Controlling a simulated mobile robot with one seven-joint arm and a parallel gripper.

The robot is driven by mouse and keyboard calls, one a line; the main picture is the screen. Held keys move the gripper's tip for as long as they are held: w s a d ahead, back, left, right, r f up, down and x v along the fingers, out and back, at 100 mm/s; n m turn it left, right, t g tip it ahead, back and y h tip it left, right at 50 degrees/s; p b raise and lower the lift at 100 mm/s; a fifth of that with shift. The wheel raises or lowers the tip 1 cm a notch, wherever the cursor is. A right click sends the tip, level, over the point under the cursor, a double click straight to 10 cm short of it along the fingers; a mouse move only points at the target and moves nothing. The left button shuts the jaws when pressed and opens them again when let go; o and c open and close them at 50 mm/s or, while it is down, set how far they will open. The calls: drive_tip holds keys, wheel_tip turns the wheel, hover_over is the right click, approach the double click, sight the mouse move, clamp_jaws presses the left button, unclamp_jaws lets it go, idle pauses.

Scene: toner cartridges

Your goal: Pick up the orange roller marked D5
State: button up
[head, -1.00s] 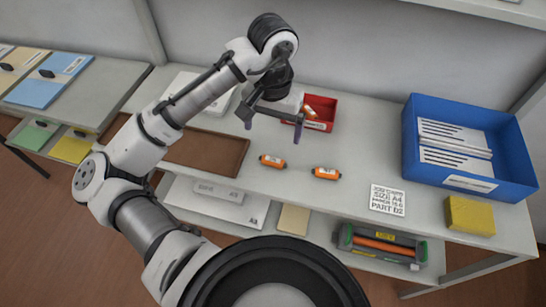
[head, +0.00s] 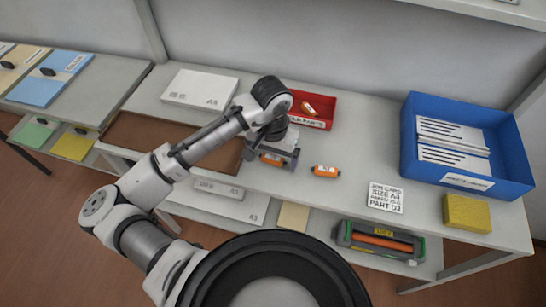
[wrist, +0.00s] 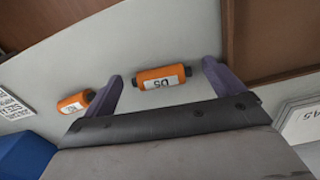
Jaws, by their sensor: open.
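The orange roller marked D5 (wrist: 161,77) lies on the table in the wrist view, its white label facing up. In the head view the same roller (head: 271,159) is partly hidden by my gripper (head: 271,160). In the wrist view my gripper (wrist: 162,82) is open, with one purple finger on each side of the roller. The fingers look apart from the roller; how high they are above the table is hard to tell. A second orange roller (wrist: 75,102) lies outside the left finger, its label too small to read surely; it also shows in the head view (head: 325,171).
A red box (head: 325,121) with an orange roller inside stands behind my gripper. A brown tray (head: 190,148) lies to the left. A white card (head: 385,197), a blue bin (head: 513,165) and a yellow block (head: 467,213) are to the right.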

drive_tip(key=shift+c, duration=0.2)
drive_tip(key=c, duration=1)
drive_tip(key=shift+r, duration=0.15)
